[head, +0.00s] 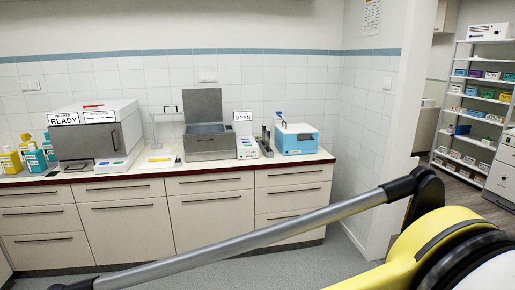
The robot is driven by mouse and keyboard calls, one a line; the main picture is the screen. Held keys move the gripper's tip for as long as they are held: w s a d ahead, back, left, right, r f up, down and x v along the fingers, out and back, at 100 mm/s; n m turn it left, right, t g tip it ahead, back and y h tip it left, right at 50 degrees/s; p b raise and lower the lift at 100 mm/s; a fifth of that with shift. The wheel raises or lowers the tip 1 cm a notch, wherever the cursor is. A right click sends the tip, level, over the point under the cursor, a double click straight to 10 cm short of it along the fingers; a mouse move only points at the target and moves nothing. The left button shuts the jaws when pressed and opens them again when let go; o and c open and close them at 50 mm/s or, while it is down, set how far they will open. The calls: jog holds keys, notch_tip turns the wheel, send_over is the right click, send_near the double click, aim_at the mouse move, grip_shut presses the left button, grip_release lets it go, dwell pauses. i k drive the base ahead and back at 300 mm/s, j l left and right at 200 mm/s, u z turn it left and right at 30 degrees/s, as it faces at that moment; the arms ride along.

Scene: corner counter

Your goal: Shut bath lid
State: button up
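The bath (210,146) is a grey metal box on the counter, right of the middle. Its grey lid (203,105) stands upright at the back, so the bath is open. A sign reading "OPEN" (243,116) stands just right of it, above a white control unit (247,148). My arm crosses the lower right of the head view, well in front of the counter. My gripper is not in view.
The counter (150,173) runs along the tiled wall with drawers below. Left of the bath is a large grey-white unit marked "READY" (97,130), with several bottles (32,155) beyond. A blue box (297,138) stands to the right. Grey floor (290,263) is clear before the drawers.

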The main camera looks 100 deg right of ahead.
aim_at(200, 105)
jog(key=z, duration=3.05)
